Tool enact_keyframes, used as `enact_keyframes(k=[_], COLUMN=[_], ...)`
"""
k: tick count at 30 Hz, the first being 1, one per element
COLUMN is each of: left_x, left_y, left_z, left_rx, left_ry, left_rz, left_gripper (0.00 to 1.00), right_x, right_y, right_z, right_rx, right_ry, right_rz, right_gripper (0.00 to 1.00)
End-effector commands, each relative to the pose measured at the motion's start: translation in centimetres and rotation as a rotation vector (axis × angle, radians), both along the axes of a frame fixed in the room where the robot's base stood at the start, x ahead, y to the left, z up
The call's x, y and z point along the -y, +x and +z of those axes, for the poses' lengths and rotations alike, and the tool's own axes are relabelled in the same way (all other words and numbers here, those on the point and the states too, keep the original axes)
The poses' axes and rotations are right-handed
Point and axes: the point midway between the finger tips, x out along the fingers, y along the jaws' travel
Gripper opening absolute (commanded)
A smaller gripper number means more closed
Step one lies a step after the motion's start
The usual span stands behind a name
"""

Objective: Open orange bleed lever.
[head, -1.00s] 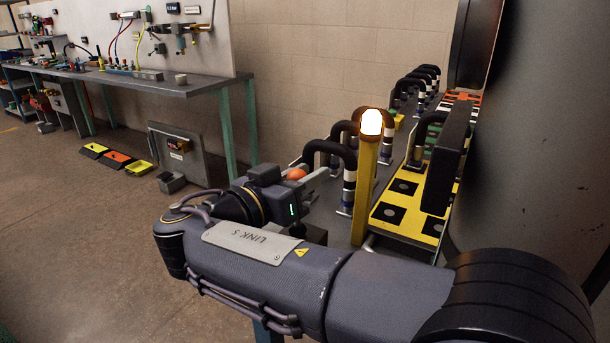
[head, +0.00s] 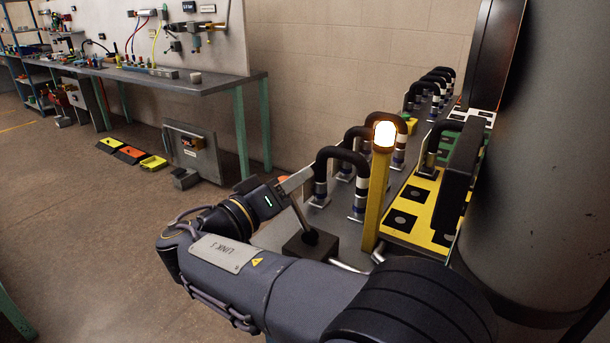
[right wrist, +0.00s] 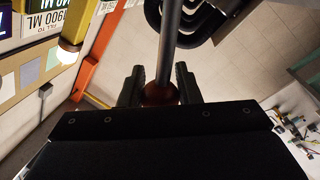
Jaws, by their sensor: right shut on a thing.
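The bleed lever is a grey rod (head: 299,213) rising from a dark block (head: 311,246) and leaning left in the head view. Its orange ball knob (right wrist: 160,93) sits between the two dark fingers of my right gripper (right wrist: 160,85) in the right wrist view. In the head view, my right gripper (head: 296,180) is shut on the knob, and only a sliver of orange shows behind it. The rod (right wrist: 170,40) runs up and away from the knob in the wrist view. My left gripper is out of view.
A yellow post (head: 376,200) with a lit lamp (head: 385,134) stands right of the lever. Black looped hoses (head: 342,157) stand on the bench behind it. A yellow panel with black squares (head: 408,215) lies to the right. Open floor (head: 90,220) lies left.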

Motion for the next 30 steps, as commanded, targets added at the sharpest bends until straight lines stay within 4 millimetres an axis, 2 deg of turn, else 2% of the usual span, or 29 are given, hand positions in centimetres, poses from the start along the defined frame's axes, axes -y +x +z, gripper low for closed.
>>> enact_keyframes(k=[15, 30], left_x=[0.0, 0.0], left_y=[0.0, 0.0], left_z=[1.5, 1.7], left_rx=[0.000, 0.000], left_ry=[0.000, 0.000], left_rz=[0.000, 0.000], left_gripper=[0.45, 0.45], right_x=[-2.7, -3.3], right_y=[1.9, 2.3], right_z=[-2.6, -3.8], right_rx=[-0.245, -0.325], right_ry=[-0.338, -0.446], right_rz=[0.001, 0.002], right_gripper=[0.00, 0.00])
